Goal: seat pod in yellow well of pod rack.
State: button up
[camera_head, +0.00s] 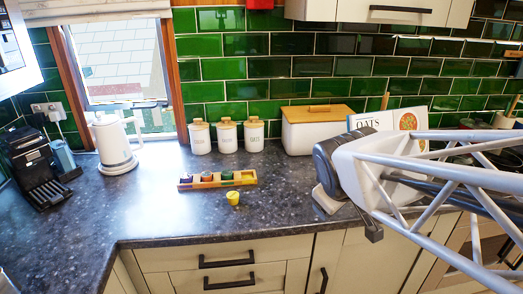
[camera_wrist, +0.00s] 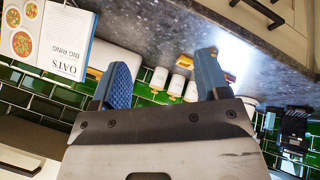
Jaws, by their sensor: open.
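The small yellow pod (camera_head: 233,198) stands on the dark worktop, just in front of the pod rack. The pod rack (camera_head: 251,181) is a low wooden block with a row of wells. Dark, red and green pieces show in its left and middle part; its right end looks yellowish and bare, with well details too small to tell. My gripper (camera_head: 348,214) is open and empty, to the right of the pod and rack. In the wrist view its blue fingers (camera_wrist: 161,78) are wide apart. A wooden piece there, probably the rack (camera_wrist: 185,61), is partly hidden; I cannot make out the pod.
Three white canisters (camera_head: 227,136) and a white bread bin (camera_head: 316,131) stand behind the rack. A cookbook (camera_head: 402,121) is behind my arm. A white kettle (camera_head: 114,145) and a black coffee machine (camera_head: 36,169) are at left. The worktop around the pod is clear.

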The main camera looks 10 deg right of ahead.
jog(key=s+a+f+m+g+y, duration=0.1)
jog(key=s+m, duration=0.2)
jog(key=s, duration=0.2)
jog(key=s+a+m+g+y, duration=0.1)
jog(key=s+a+m+g, duration=0.1)
jog(key=s, duration=0.3)
jog(key=shift+s+a+f+m, duration=0.25)
jog(key=shift+s+f+m, duration=0.1)
jog(key=shift+s+m, duration=0.05)
jog(key=shift+o, duration=0.5)
jog(key=shift+w, duration=0.1)
